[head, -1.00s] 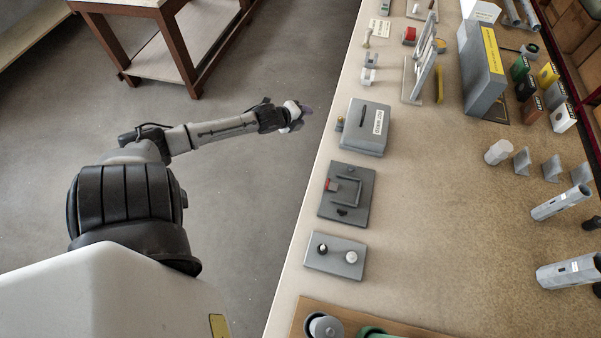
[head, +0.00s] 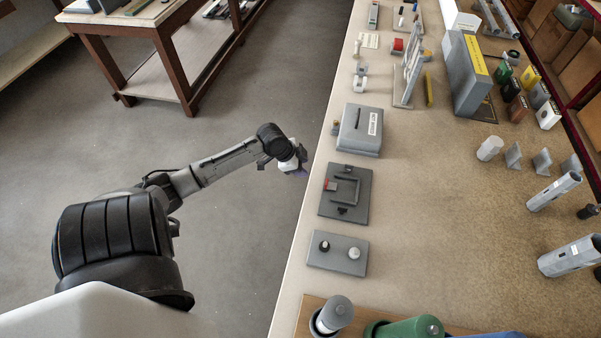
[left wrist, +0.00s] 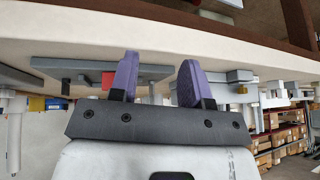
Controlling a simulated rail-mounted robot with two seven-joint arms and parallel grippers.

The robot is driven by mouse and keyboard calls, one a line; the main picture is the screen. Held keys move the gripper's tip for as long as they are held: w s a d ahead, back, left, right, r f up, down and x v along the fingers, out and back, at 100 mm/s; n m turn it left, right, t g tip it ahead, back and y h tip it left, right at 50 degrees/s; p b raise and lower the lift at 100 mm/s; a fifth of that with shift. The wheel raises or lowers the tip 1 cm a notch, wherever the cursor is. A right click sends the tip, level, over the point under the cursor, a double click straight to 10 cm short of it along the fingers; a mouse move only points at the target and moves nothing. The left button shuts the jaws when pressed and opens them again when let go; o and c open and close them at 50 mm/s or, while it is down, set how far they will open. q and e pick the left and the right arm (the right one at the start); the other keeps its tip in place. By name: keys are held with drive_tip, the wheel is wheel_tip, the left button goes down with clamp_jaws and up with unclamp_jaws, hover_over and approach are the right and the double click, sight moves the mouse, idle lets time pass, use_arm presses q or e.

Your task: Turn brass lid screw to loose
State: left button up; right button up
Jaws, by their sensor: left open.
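A small brass screw (head: 335,128) shows at the left side of a grey box (head: 361,130) with a slotted, labelled lid, near the left edge of the bench. In the left wrist view I cannot clearly make the screw out. My left gripper (head: 300,173) hangs over the floor just off the bench's left edge, below and left of the box in the head view, touching nothing. In the left wrist view its purple fingers (left wrist: 160,78) are apart and empty, with the bench edge beyond them. My right gripper is in neither view.
A grey plate with a red block (head: 330,185) and a plate with two knobs (head: 337,255) lie along the bench's left edge. A grey upright case (head: 473,75) stands farther back. A wooden table (head: 130,25) stands at upper left.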

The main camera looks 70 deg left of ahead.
use_arm(q)
drive_tip(key=shift+d+f+n+h+b, duration=0.1)
drive_tip(key=shift+d+n+h+b, duration=0.2)
drive_tip(key=shift+h+b, duration=0.15)
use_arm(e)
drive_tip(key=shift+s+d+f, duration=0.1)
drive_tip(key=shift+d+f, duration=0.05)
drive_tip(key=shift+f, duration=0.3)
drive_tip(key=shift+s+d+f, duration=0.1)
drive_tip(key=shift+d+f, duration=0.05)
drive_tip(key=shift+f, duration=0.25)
use_arm(q)
drive_tip(key=shift+a, duration=0.1)
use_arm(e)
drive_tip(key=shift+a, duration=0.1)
